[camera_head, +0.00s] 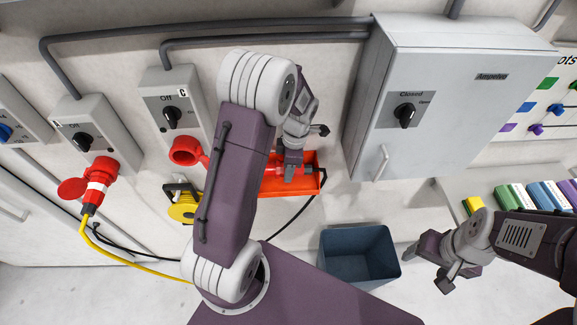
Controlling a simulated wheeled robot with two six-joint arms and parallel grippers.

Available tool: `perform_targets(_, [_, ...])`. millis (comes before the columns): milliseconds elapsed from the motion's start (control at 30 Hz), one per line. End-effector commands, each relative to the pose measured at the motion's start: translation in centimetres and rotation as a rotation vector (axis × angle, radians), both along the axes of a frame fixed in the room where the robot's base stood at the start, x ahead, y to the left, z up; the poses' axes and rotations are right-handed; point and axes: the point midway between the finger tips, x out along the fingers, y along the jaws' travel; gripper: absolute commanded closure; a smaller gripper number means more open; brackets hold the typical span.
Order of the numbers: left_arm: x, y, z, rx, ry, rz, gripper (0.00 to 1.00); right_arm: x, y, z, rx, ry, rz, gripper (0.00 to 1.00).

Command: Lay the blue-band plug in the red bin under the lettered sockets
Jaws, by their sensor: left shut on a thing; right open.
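The red bin (275,187) sits under the lettered sockets, partly hidden behind my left arm. My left gripper (292,170) reaches down into it and is shut on a red plug (307,171), mostly hidden by the fingers; no blue band shows. A black cable (311,207) runs from the bin's right end. The C socket (185,151) has its red lid open, with no plug visible in it. The left socket box (92,130) holds a red plug with a white band (97,187) and a yellow cable. My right gripper (429,269) is open and empty at lower right.
A dark blue open bin (360,231) stands below the red bin. A yellow reel-like object (184,207) is left of my arm. A grey cabinet (440,100) with a switch and handle juts out at right. Coloured items (520,197) line the right shelf.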

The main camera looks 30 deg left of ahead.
Motion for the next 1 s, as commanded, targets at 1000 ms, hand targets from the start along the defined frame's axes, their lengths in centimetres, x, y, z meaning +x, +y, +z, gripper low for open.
perform_targets(1000, [0.0,0.0,-5.1,0.000,-0.001,0.000,0.70,0.0,0.0,-4.1,0.000,0.000,0.000,0.31])
